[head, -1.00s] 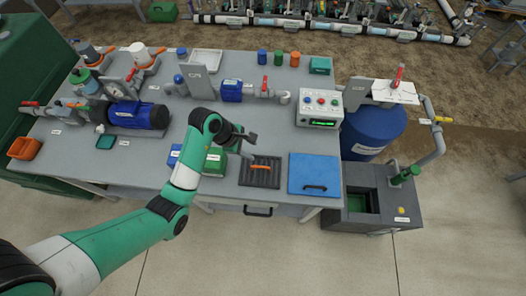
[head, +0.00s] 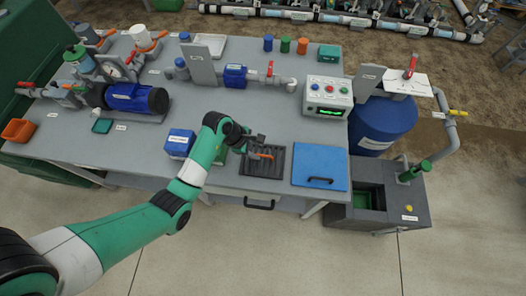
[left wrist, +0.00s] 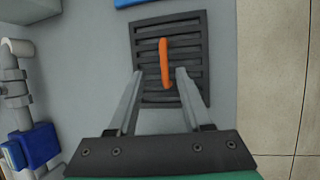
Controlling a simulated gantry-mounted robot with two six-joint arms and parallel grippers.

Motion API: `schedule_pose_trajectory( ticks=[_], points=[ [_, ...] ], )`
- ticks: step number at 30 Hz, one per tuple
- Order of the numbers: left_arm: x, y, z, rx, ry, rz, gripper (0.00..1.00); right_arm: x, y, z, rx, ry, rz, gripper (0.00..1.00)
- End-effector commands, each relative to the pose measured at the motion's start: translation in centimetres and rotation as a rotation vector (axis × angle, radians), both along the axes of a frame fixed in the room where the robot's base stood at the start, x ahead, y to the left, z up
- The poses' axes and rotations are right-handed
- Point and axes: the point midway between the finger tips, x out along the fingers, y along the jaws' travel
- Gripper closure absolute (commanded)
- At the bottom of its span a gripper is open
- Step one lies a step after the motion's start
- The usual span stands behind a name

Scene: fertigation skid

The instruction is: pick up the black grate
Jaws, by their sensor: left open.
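The black grate (head: 270,168) is a dark slatted square lying flat on the grey bench near its front edge, left of the blue panel. It has an orange handle (left wrist: 165,62) across its middle. My left gripper (head: 260,147) is over the grate. In the left wrist view my left gripper (left wrist: 158,75) is open, with its two fingers on either side of the handle's near end. I cannot tell whether they touch the grate. The arm and gripper cover part of the grate in the head view. My right gripper is not in view.
The blue panel (head: 320,167) with a black handle lies right of the grate. A control box (head: 328,97) stands behind. The bench between the grate and the pipework is mostly clear.

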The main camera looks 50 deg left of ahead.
Motion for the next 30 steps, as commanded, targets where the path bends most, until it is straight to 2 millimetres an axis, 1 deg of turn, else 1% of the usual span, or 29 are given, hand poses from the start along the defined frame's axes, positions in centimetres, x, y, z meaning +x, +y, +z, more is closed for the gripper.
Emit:
schedule_pose_trajectory(
  ticks=[1,3,6,9,15,23,24,30],
  points=[
    [0.1,-0.3,-1.2,0.0,0.003,-0.002,0.5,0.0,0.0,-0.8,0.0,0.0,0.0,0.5],
    [0.4,-0.8,-2.6,-0.001,0.002,-0.002,0.5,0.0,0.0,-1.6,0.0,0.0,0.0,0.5],
    [0.9,-1.1,-3.9,-0.001,0.003,-0.001,0.5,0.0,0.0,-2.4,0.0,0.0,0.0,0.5],
    [1.2,-1.2,-4.4,0.0,0.002,0.001,0.5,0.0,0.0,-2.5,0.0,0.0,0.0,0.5],
    [1.2,-1.2,-4.3,0.0,0.002,0.001,0.5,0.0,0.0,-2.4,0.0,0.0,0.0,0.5],
    [1.2,-1.2,-4.3,0.0,0.001,0.0,0.97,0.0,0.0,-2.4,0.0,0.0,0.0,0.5],
    [1.2,-1.2,-4.3,0.0,0.001,0.0,1.0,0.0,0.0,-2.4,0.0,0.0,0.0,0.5],
    [1.2,-1.2,-4.3,0.0,0.001,0.0,1.0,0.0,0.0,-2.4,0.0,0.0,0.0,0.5]
  ],
)
